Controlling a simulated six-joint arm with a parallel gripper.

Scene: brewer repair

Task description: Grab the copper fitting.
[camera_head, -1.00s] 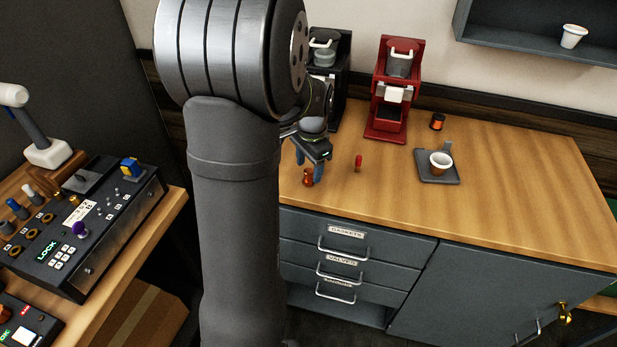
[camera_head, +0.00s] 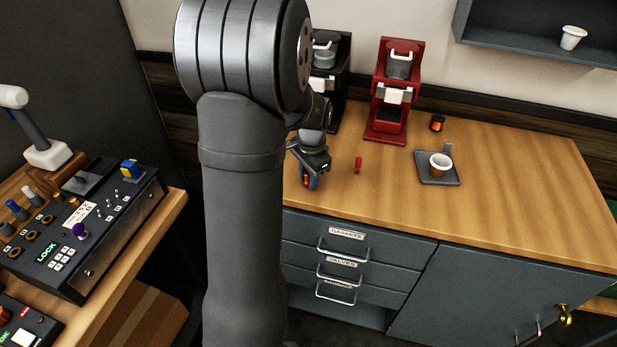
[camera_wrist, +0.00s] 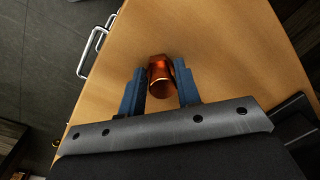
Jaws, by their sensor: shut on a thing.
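The copper fitting (camera_wrist: 160,75) is a shiny orange-brown cylinder between the two blue fingers of my gripper (camera_wrist: 160,88) in the wrist view. My gripper is shut on it. In the head view my gripper (camera_head: 309,180) points down at the front left of the wooden counter, and the fitting is mostly hidden by the fingers. I cannot tell whether the fitting touches the counter.
A small red piece (camera_head: 358,164) stands just right of my gripper. A red brewer (camera_head: 386,125) and a black brewer (camera_head: 345,85) stand behind. A grey tray (camera_head: 427,178) with a cup (camera_head: 440,164) is farther right. The right of the counter (camera_head: 530,190) is clear.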

